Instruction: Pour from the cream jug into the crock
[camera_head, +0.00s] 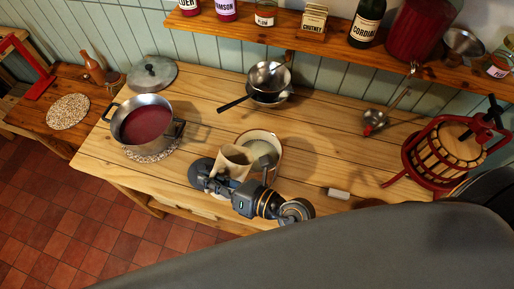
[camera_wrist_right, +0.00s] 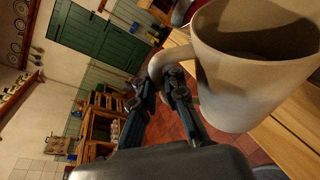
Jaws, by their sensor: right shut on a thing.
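The cream jug (camera_head: 236,161) is a beige jug above the pine table in the head view. My right gripper (camera_head: 226,178) is shut on its handle, at the near side of the jug. In the right wrist view the fingers (camera_wrist_right: 168,84) close on the handle, and the jug (camera_wrist_right: 240,80) fills the upper right; its inside is shaded. The crock (camera_head: 276,170), round and pale with a whitish inside, stands on the table just right of the jug and is partly covered by the jug and my gripper. I cannot tell whether anything flows. My left gripper is not in view.
A steel pot (camera_head: 143,137) of red liquid stands to the left on a speckled mat, with a lid (camera_head: 152,72) behind it. A pan and sieve (camera_head: 268,77) lie behind the crock. A red press (camera_head: 450,145) stands at the right. A bottle shelf (camera_head: 340,52) runs above.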

